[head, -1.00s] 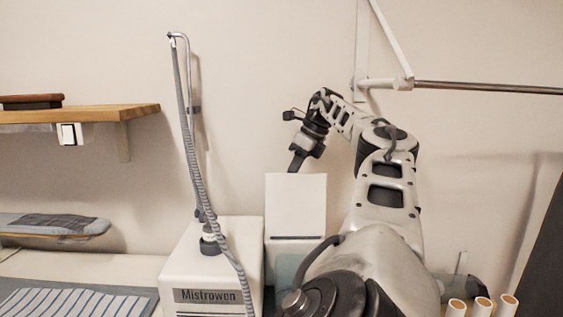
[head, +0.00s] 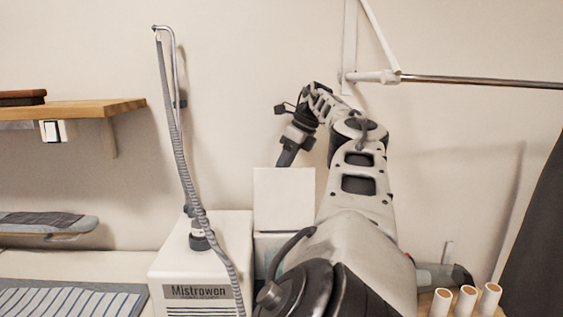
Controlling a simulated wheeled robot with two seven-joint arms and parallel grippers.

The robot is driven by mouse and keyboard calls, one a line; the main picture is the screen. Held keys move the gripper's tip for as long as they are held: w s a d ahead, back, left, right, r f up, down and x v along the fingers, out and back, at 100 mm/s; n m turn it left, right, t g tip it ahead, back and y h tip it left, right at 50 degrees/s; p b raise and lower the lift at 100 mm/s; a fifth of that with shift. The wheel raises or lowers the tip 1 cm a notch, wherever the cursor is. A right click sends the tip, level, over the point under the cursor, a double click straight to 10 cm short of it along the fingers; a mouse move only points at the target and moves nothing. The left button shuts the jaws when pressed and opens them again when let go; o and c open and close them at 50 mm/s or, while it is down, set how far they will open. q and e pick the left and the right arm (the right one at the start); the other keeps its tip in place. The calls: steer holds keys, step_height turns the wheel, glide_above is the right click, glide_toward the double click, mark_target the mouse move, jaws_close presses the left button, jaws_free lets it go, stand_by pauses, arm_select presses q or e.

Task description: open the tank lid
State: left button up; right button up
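The white steam station (head: 205,255) marked "Mistrowen" stands at the lower middle of the head view. Just right of it is the tank (head: 268,252), white with a bluish part lower down, largely hidden by my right arm. A flat white panel (head: 284,200), seemingly the tank lid, stands upright above it. My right gripper (head: 285,163) points down at the panel's top edge, overlapping it in the picture; I cannot tell whether it touches. Its fingers are seen side-on, so their opening is unclear. My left gripper is out of view.
A grey hose (head: 190,170) rises on a metal pole from the station. A wooden shelf (head: 90,110) and ironing board (head: 45,223) are at left. A metal rail (head: 480,80) is at upper right. Several white tubes (head: 466,300) stand at lower right.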

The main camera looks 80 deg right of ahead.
steer(key=f, duration=0.1)
steer(key=f+g, duration=0.1)
steer(key=f, duration=0.1)
steer(key=shift+s+a, duration=0.2)
steer(key=shift+s+r, duration=0.1)
steer(key=shift+r, duration=0.2)
step_height(320, 180, up, 9)
steer(key=s+t, duration=0.1)
steer(key=s, duration=0.1)
steer(key=shift+s+d+r, duration=0.15)
steer(key=shift+s, duration=0.2)
